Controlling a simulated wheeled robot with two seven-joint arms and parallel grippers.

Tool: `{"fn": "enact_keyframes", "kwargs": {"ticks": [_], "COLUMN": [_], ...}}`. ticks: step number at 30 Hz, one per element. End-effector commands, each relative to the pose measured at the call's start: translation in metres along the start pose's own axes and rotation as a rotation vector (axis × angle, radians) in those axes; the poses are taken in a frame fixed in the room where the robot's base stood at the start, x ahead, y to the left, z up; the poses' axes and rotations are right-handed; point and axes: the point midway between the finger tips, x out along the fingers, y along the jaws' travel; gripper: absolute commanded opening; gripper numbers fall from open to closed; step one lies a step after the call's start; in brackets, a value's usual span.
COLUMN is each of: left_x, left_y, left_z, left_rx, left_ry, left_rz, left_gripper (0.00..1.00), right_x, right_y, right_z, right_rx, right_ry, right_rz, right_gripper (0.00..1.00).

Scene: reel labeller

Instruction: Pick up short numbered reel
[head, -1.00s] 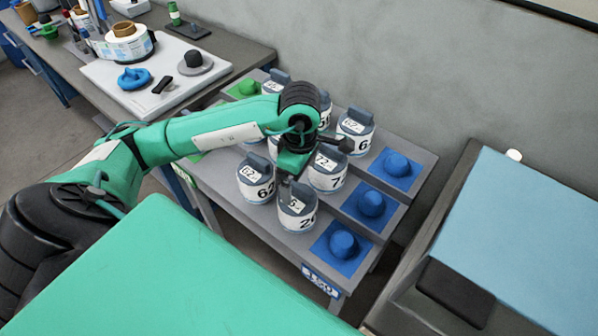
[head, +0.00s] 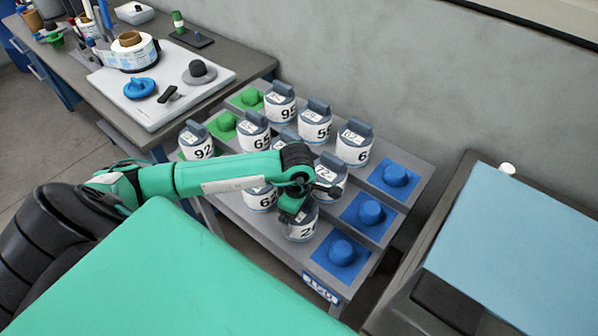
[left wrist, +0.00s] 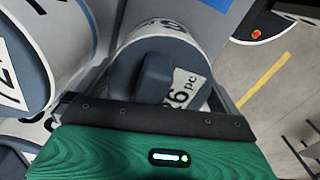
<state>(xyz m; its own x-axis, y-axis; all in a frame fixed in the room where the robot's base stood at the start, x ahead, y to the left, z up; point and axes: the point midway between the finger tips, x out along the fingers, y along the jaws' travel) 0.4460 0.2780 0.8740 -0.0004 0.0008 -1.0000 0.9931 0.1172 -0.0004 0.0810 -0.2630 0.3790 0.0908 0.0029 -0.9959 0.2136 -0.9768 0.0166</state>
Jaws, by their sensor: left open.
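Several short white reels with grey-blue tops, raised grips and black numbers stand on a stepped grey rack (head: 262,228). My left gripper (head: 291,214) is open over the front-row reel whose number begins with 2 (head: 300,231). The gripper hides part of that reel's top in the head view. In the left wrist view the reel's grey top (left wrist: 128,72), raised grip and a label ending "6 pc" show just beyond the gripper's dark edge (left wrist: 150,116). I cannot tell whether the fingers touch it. My right gripper is not in view.
Neighbouring reels stand close by, such as the one marked 6 (head: 353,150) and the one marked 92 (head: 196,145). Blue pads with knobs (head: 341,250) line the rack's right side. A workbench (head: 235,70) stands at the back left.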

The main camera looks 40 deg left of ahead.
Motion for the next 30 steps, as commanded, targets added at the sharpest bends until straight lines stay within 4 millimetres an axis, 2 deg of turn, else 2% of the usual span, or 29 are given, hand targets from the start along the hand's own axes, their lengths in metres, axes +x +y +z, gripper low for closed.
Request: {"fn": "enact_keyframes", "kwargs": {"ticks": [5,11,23,26,30], "left_x": [0.001,0.0,-0.007,-0.017,-0.043], "left_y": [0.0,0.0,0.001,0.002,0.002], "left_z": [0.0,0.0,0.0,0.0,0.0], "left_rx": [0.0,0.0,-0.001,0.0,0.0], "left_ry": [0.0,-0.001,-0.002,-0.001,-0.003], "left_rz": [0.0,0.0,0.004,0.004,0.007], "left_gripper": [1.0,0.65,0.65,0.65,0.65], "right_x": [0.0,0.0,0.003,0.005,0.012], "right_y": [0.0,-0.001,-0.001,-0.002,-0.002], "right_z": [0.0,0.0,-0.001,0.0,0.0], "right_rx": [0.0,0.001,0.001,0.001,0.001], "right_ry": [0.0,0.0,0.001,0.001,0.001], "right_rz": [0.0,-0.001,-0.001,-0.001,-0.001], "right_gripper": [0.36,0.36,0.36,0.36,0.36]}}
